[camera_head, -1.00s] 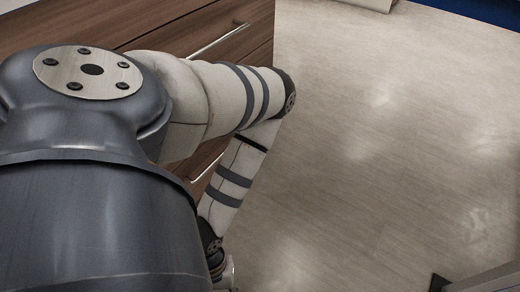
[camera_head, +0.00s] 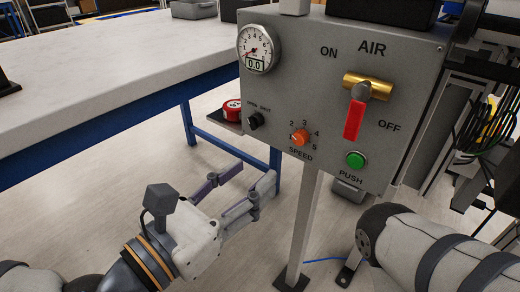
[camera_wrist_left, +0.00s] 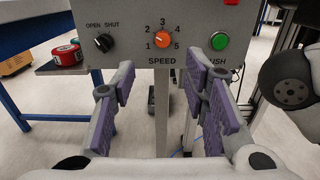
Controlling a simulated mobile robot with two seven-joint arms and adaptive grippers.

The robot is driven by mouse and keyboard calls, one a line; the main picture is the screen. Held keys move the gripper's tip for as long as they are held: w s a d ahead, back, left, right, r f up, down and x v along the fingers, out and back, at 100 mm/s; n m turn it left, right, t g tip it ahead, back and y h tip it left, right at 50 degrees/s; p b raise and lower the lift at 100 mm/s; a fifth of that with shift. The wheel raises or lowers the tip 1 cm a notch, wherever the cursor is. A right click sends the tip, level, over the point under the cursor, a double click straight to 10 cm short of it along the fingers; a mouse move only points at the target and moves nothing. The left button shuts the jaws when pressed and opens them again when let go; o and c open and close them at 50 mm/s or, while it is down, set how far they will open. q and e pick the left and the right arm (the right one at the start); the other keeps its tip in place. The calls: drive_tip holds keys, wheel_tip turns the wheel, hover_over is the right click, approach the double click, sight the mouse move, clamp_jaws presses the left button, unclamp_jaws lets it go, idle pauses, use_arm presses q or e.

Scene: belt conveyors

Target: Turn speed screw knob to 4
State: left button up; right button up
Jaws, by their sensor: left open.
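The orange speed knob (camera_head: 299,138) sits low on the grey control panel (camera_head: 335,88), inside an arc of numbers above the word SPEED. It also shows in the left wrist view (camera_wrist_left: 161,46), near the top middle; where its pointer stands is too small to tell. My left gripper (camera_head: 256,173) is open and empty, its fingers reaching toward the panel from the lower left. In the left wrist view its two purple-padded fingers (camera_wrist_left: 160,78) spread apart below the knob, one to each side, without touching it. My right gripper is not in view.
The panel also carries a black open/shut knob (camera_head: 256,120), a green push button (camera_head: 355,159), a red-handled air valve (camera_head: 354,118) and a gauge (camera_head: 258,50). A red round object (camera_head: 232,108) sits left of the panel. A white table (camera_head: 120,75) stands at left. My right arm is at lower right.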

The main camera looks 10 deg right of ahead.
sight(298, 141)
use_arm(q)
drive_tip(key=x, duration=1.1)
drive_tip(key=shift+w+d, duration=0.1)
drive_tip(key=shift+d, duration=0.35)
clamp_jaws()
